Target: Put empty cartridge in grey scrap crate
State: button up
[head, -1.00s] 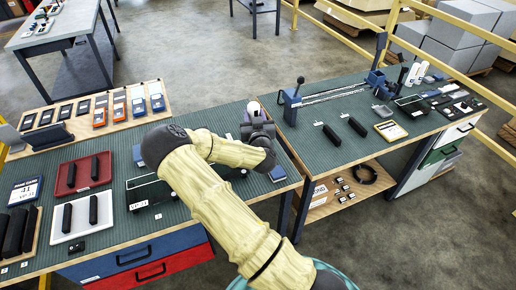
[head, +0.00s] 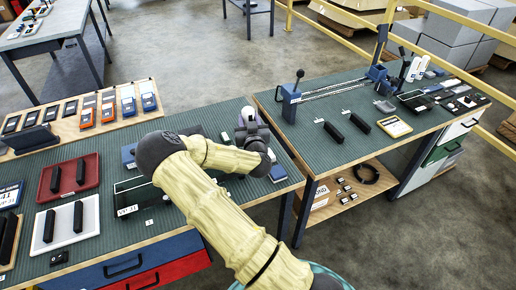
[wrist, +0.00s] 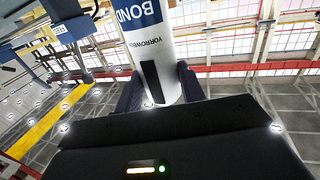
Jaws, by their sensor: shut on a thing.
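My gripper (head: 251,130) is above the right end of the left green-topped bench (head: 200,219), largely hidden behind my arm in the head view. The cartridge's pale top (head: 248,113) shows just above the gripper in the head view. I cannot pick out the grey scrap crate with certainty. A black-framed bin (head: 124,211) with a white label stands left of my arm, partly hidden by it.
The right bench (head: 333,163) holds a blue lever press (head: 290,103), black bars, a small grey dish (head: 385,106) and several white cylinders at the far right. A red tray (head: 94,160) and a white tray (head: 39,225) lie at left.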

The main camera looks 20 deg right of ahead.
jog(key=shift+f+p, duration=0.3)
jog(key=shift+f, duration=2.45)
jog(key=shift+f, duration=2.1)
jog(key=shift+f, duration=0.2)
jog(key=o, duration=1.2)
jog(key=shift+r, duration=0.1)
